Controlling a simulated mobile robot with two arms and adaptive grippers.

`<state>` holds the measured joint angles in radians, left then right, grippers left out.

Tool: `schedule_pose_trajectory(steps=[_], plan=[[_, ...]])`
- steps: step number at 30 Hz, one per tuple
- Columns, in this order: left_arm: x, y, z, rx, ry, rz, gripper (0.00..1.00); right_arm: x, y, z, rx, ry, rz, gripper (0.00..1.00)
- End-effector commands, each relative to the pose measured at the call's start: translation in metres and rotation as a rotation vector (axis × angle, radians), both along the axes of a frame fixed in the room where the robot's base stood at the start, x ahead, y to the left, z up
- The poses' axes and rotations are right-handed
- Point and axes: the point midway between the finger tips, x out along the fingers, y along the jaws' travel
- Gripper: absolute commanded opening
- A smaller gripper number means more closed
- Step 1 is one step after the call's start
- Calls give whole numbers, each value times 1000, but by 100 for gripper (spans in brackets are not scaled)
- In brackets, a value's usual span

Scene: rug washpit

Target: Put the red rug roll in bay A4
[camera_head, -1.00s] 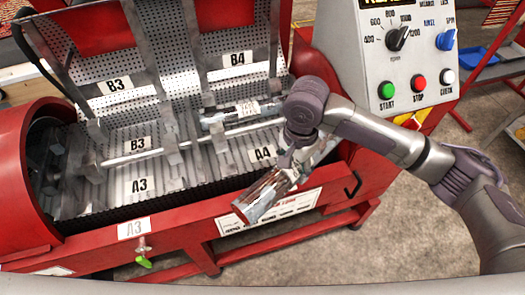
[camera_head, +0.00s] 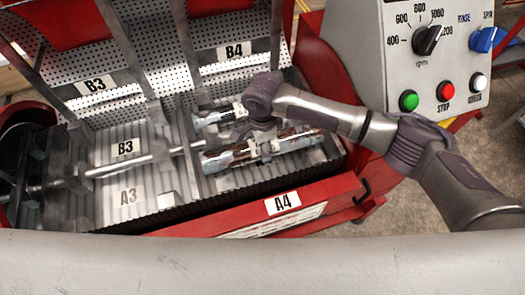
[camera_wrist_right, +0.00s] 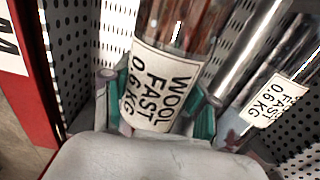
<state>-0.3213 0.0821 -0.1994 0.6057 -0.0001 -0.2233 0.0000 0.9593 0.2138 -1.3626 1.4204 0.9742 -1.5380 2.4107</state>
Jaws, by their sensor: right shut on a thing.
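The red rug roll (camera_head: 230,158), wrapped in clear film with reddish-brown ends, lies lengthwise over bay A4 (camera_head: 228,183), in front of the metal shaft. In the right wrist view the roll (camera_wrist_right: 178,28) has a white "WOOL FAST 0.6 KG" label. My right gripper (camera_head: 264,147) is shut around its middle, with teal finger pads on both sides in the wrist view (camera_wrist_right: 160,112). I cannot tell whether the roll touches the bay floor. The front plate "A4" (camera_head: 283,203) shows below the bay; the floor label is hidden. My left gripper is not in view.
A second wrapped roll (camera_head: 215,117) lies behind the shaft (camera_head: 135,163) in bay B4; it also shows in the wrist view (camera_wrist_right: 262,104). Bay A3 (camera_head: 128,197) is empty. The red front rim (camera_head: 330,190) borders A4. A control panel (camera_head: 440,60) stands at the right.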

Motion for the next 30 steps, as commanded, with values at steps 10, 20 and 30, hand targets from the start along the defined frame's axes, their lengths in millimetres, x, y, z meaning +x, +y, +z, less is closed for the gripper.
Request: schedule_pose_trajectory(steps=[10,20,30], plan=[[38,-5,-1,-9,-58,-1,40,0,1,-36,1,-2,1,0],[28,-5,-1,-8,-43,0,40,0,1,-38,3,-1,1,0],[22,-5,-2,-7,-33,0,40,0,0,-41,1,-1,1,83]])
